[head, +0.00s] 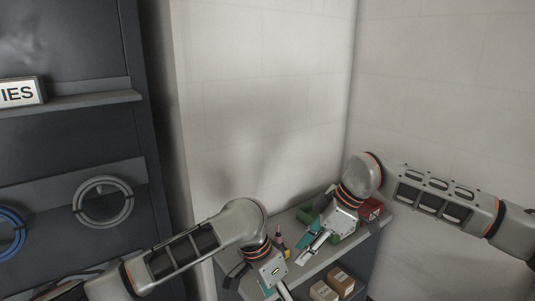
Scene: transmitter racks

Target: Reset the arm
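My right arm comes in from the right edge and bends down at its wrist. My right gripper (312,245) points down and left over a small shelf (311,262) in the corner. Its fingers are small and overlap teal parts in the picture, so I cannot tell whether they are open or shut. My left arm comes in from the lower left. My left gripper (277,287) points down at the shelf's front left side, partly cut off by the bottom edge. Its fingertips are not clear.
The shelf holds a green bin (305,214), a red box (371,210) and a small red-and-yellow tool (281,243). Cardboard boxes (340,281) sit on a lower level. A dark rack (65,135) with coiled cables (104,202) stands left. Pale walls close off the corner.

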